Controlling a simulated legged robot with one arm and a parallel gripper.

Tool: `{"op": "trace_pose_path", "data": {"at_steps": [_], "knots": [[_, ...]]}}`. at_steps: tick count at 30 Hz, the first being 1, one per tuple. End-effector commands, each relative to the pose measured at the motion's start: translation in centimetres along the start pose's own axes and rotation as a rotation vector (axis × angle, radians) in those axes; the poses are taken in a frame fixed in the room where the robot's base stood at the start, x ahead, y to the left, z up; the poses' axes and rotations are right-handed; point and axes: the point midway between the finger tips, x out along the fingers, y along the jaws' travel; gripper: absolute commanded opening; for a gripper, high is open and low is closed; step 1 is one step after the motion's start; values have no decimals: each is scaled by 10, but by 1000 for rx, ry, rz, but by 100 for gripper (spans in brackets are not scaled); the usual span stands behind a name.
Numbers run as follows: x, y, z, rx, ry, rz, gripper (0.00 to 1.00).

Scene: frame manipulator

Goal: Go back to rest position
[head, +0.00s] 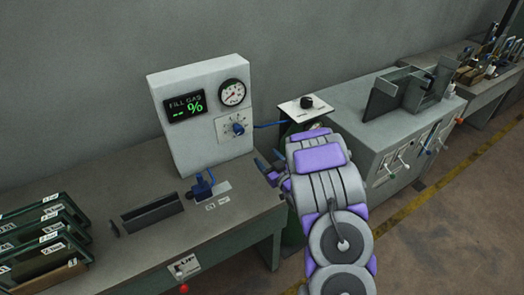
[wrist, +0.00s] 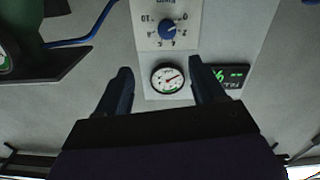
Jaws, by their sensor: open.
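My gripper (head: 268,172) is at the end of my grey and purple arm, in front of the right edge of the workbench in the head view. In the wrist view, the two dark fingers of my gripper (wrist: 160,92) are spread apart with nothing between them. Beyond them are the round gauge (wrist: 168,77), the blue knob (wrist: 168,29) and the green display (wrist: 230,77) of the grey panel. This view is upside down. In the head view, my arm hides part of the area right of the bench.
The grey panel (head: 180,135) stands on the workbench (head: 235,220) with a blue lever valve (head: 203,187) before it. A grey cabinet (head: 375,135) with levers stands right of my arm. Open floor (head: 450,230) lies at the lower right.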

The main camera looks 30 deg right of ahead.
Motion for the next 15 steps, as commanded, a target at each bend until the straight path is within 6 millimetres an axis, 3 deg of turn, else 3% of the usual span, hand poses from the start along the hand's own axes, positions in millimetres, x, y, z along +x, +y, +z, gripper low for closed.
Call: {"op": "trace_pose_path", "data": {"at_steps": [5, 15], "knots": [[-9, -6, -3, -4, 3, -3, 69], [-11, 6, 2, 8, 1, -3, 69]]}}
